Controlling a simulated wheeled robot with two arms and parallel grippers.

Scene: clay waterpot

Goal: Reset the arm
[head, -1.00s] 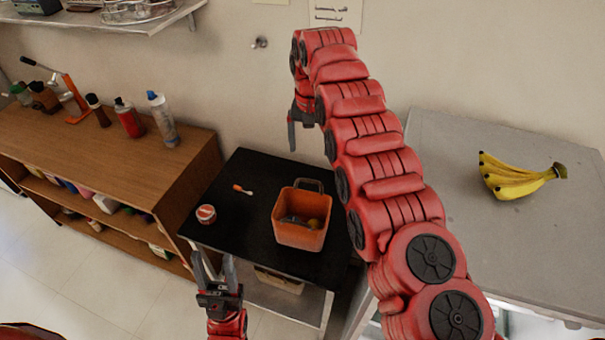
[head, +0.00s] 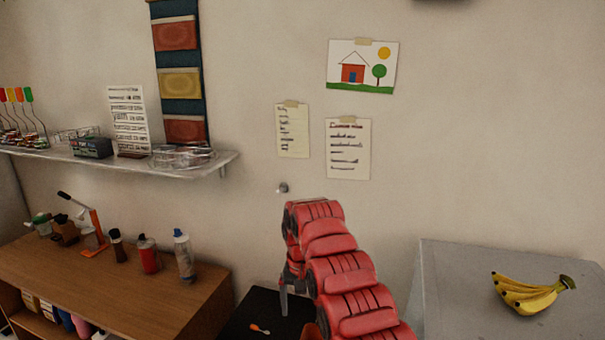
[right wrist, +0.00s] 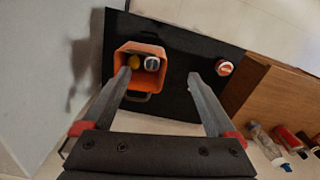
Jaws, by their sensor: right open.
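My right arm rises from the bottom of the head view and bends over the black table (head: 262,302). Its right gripper (head: 284,300) hangs down at the arm's far end, partly hidden by the arm. In the right wrist view, the right gripper (right wrist: 160,75) is open and empty. Its two fingers are spread above the black tabletop (right wrist: 180,85), with an orange bin (right wrist: 122,90) under and beside the left finger. My left gripper is out of the head view.
A wooden cabinet (head: 130,295) with bottles stands left. Bananas (head: 530,293) lie on a grey table (head: 455,290) at right. A wall shelf (head: 215,162) holds glassware. The wall above the arm has papers on it.

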